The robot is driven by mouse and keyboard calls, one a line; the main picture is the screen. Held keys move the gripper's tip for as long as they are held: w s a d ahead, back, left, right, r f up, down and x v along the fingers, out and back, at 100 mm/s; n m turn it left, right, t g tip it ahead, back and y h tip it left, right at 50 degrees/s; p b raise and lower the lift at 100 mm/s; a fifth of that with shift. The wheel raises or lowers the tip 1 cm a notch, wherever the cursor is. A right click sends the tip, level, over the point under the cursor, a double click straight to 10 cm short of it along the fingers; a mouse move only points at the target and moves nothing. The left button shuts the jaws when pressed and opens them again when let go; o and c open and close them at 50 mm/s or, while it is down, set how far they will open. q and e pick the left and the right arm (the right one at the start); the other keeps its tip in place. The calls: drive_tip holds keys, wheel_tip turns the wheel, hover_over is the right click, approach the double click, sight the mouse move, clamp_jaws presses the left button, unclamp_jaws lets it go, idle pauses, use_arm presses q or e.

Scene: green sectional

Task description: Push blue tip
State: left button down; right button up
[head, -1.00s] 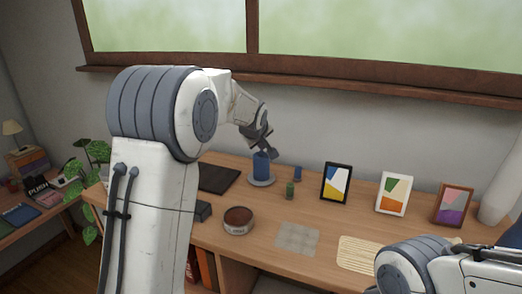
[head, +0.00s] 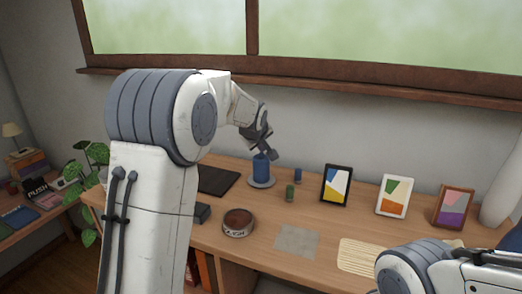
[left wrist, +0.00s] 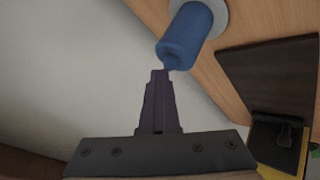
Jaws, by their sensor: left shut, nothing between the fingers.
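A blue cylinder (head: 261,166) stands upright on a round grey base (head: 262,182) on the wooden desk, near the wall. In the left wrist view the blue cylinder (left wrist: 186,32) narrows to a small blue tip (left wrist: 170,63). My left gripper (head: 272,153) is shut and empty, at the upper right of the cylinder in the head view. In the left wrist view its fingertips (left wrist: 159,74) appear right beside the blue tip; I cannot tell whether they touch. My right gripper is out of view; only part of my right arm shows at lower right.
Small blue (head: 298,175) and green (head: 290,192) cylinders stand right of the base. A black-framed picture (head: 336,184) and two others stand farther right. A dark flat board (head: 215,180) lies left, a round tin (head: 238,222) in front. Desk between tin and base is clear.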

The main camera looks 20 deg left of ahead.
use_arm(q)
wheel_tip(320, 180, up, 6)
drive_tip(key=p, duration=0.3)
drive_tip(key=shift+f+p, duration=0.15)
drive_tip(key=shift+p, duration=0.25)
drive_tip(key=shift+s+d+f, duration=0.1)
drive_tip(key=shift+d, duration=0.1)
drive_tip(key=s+d+f+m+g+h+b, duration=0.1)
drive_tip(key=s+d+f+m+g+b, duration=0.1)
drive_tip(key=s+d+f+m, duration=0.45)
drive_tip(key=s+d+f+m+g+h+b, duration=0.2)
drive_tip(key=s+d+f, duration=0.1)
drive_tip(key=s+d, duration=0.75)
drive_tip(key=s+f+m+g+b, duration=0.1)
drive_tip(key=s+f+m, duration=0.2)
drive_tip(key=s, duration=0.6)
drive_tip(key=s+d+f+m+g+b, duration=0.1)
drive_tip(key=s+f+m+g, duration=0.1)
drive_tip(key=s, duration=0.7)
drive_tip(key=s+d+f+m+g+b, duration=0.1)
drive_tip(key=s+f+m+g+b, duration=0.1)
drive_tip(key=s+f+m, duration=0.3)
drive_tip(key=s, duration=0.4)
drive_tip(key=shift+s+d+f, duration=0.25)
drive_tip(key=shift+s, duration=0.1)
